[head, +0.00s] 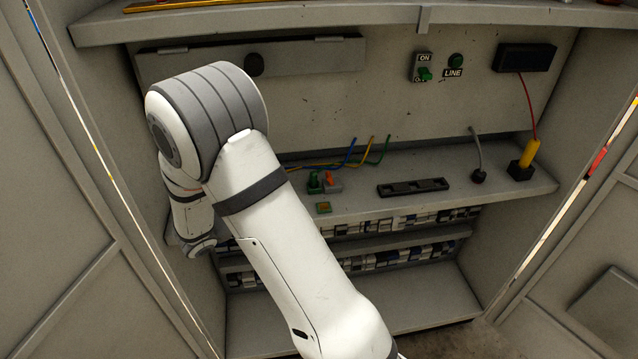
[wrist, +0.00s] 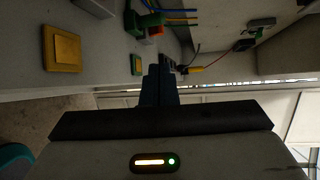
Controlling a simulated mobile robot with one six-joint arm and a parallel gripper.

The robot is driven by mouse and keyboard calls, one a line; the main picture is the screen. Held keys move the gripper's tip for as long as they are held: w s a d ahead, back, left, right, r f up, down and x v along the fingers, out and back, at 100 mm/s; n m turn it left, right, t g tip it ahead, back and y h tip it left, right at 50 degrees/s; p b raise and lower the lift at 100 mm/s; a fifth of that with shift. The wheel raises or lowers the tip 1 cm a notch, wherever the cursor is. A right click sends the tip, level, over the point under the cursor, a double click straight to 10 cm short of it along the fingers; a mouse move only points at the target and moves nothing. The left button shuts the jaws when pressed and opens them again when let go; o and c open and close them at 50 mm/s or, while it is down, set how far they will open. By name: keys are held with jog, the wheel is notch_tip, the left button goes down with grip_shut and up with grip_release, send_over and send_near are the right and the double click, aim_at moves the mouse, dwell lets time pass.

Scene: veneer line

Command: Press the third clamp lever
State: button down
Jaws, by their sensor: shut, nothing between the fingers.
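A small clamp block (head: 334,187) sits on the cabinet shelf (head: 455,205), with a green part (head: 314,182) and an orange lever (head: 328,177). Blue, yellow and green wires (head: 352,153) rise behind it. In the wrist view a green part (wrist: 133,20) and an orange part (wrist: 157,30) show near the top. I cannot tell which lever is the third. My gripper (wrist: 158,72) is shut and empty, its dark fingers below these parts in the picture and apparently clear of them. In the head view the fingers are not visible; my arm covers the shelf's left part.
A small yellow-green square (head: 323,208) lies near the shelf's front edge. A black slotted bar (head: 412,187), a grey cable plug (head: 478,176) and a yellow plug in a black socket (head: 520,170) stand to the right. A switch panel (head: 423,68) is on the back wall. Cabinet sides close in both ends.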

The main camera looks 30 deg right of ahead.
aim_at(330, 179)
jog(key=p+x, duration=0.1)
jog(key=x, duration=1.3)
jog(key=shift+p, duration=0.4)
jog(key=shift+a, duration=0.1)
